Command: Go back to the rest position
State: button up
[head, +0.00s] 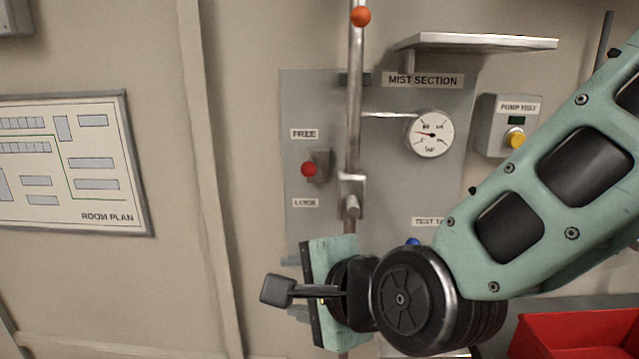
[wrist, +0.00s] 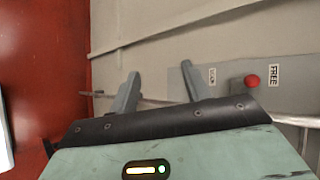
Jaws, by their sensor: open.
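My gripper (wrist: 160,69) is open and empty in the wrist view, its two grey fingers spread apart. In the head view my gripper (head: 289,286) is low in the middle, in front of the grey mist section panel (head: 290,180). Its fingers are mostly hidden there behind the wrist parts. My arm reaches in from the right. A lever with a red knob (head: 308,170) sits on the panel between the FREE and LOCK labels. The red knob also shows in the wrist view (wrist: 251,81), right of the fingers and apart from them.
A vertical pipe (head: 355,80) with an orange knob (head: 361,16) runs behind my gripper. A gauge (head: 430,134), a shelf (head: 475,42) and a pump test box (head: 508,125) are on the wall. A red bin (head: 575,335) stands low right. The left wall has a room plan (head: 75,165).

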jog(key=s+d+f+n+g+h, duration=0.3)
jog(key=s+d+n, duration=0.4)
jog(key=n, duration=0.3)
jog(key=s+d+f+n+g+h, duration=0.3)
jog(key=s+d+n+g, duration=0.3)
jog(key=d+n, duration=0.4)
jog(key=shift+s+f+h, duration=0.25)
jog(key=shift+s+h, duration=0.25)
jog(key=shift+s, duration=0.25)
